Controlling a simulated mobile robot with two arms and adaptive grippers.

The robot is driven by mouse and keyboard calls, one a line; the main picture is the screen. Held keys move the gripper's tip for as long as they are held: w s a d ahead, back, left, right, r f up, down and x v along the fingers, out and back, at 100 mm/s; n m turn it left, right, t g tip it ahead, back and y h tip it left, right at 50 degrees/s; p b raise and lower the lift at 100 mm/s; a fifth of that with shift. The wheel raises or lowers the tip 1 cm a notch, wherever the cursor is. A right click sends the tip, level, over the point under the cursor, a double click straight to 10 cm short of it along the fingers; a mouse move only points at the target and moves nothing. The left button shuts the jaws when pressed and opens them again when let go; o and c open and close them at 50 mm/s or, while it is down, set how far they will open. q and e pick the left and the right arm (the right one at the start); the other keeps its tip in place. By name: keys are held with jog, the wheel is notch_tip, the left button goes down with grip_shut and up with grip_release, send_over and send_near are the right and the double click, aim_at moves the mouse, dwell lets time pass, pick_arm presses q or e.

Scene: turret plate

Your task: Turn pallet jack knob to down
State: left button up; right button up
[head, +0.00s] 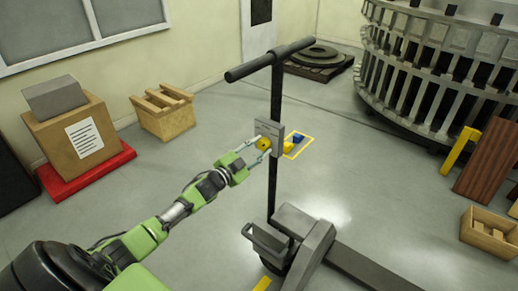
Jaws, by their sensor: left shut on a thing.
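The pallet jack (300,232) stands in the middle of the head view, with its dark upright shaft and T-shaped handle (271,60). A grey plate (270,136) is fixed partway up the shaft. A yellow knob (262,143) sits on the plate's left face. My left gripper (259,148) reaches in from the lower left and is shut on the knob, with its fingers on either side of it. The fingers and the small scale partly hide the knob, so I cannot tell which setting it points to. My right gripper is not in view.
A cardboard box (75,137) stands on a red pallet (98,171) at left, beside a wooden crate (163,118). A yellow floor outline (304,147) lies behind the jack. A large slatted ring structure (440,70) and a wooden box (490,232) are at right.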

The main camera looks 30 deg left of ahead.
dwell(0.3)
pick_arm(q)
jog(key=o, duration=1.1)
jog(key=s+a, duration=0.1)
jog(key=s, duration=1.1)
